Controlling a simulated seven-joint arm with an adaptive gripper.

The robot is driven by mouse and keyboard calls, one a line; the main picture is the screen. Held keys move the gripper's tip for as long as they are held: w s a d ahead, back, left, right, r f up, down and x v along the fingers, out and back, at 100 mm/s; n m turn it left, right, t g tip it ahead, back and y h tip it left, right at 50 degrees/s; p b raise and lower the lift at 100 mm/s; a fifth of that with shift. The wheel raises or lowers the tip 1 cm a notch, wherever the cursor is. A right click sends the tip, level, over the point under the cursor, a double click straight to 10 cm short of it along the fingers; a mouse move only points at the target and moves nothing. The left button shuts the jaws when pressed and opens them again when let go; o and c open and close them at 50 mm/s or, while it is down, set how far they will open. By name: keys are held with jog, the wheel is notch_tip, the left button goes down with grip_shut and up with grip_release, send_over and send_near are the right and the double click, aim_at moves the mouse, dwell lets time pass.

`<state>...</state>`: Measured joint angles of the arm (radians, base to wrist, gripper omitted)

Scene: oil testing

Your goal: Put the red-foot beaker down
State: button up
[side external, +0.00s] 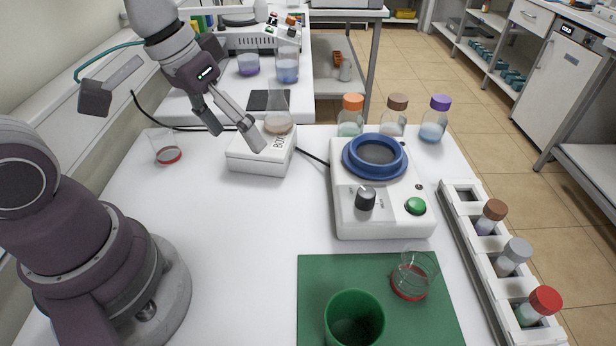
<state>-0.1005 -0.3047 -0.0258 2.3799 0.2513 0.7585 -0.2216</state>
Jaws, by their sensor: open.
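Two clear glass beakers with red feet are in the side external view. One red-foot beaker (410,279) stands on the green mat (325,273) at the front right. The other red-foot beaker (168,150) stands on the white table near its left back edge. My gripper (236,138) is open with its fingers pointing down, apart from both beakers. It is at the white box (258,163), with one finger in front of the box top beside a clear flask (279,112) holding tan contents. I cannot tell whether that finger touches the box or flask.
A white device with a blue ring (375,157), knob and green button stands right of centre. A green cup (354,319) is on the mat. A rack (478,237) of capped bottles lines the right edge. Several capped bottles stand behind the device. The table's left middle is clear.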

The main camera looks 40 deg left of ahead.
jog(key=s+a+r+t+y, duration=0.1)
jog(key=r, duration=0.1)
jog(key=s+a+r+m+t, duration=0.1)
jog(key=s+a, duration=0.1)
jog(key=shift+r+y, duration=0.35)
jog(key=shift+y, duration=0.05)
dwell(0.9)
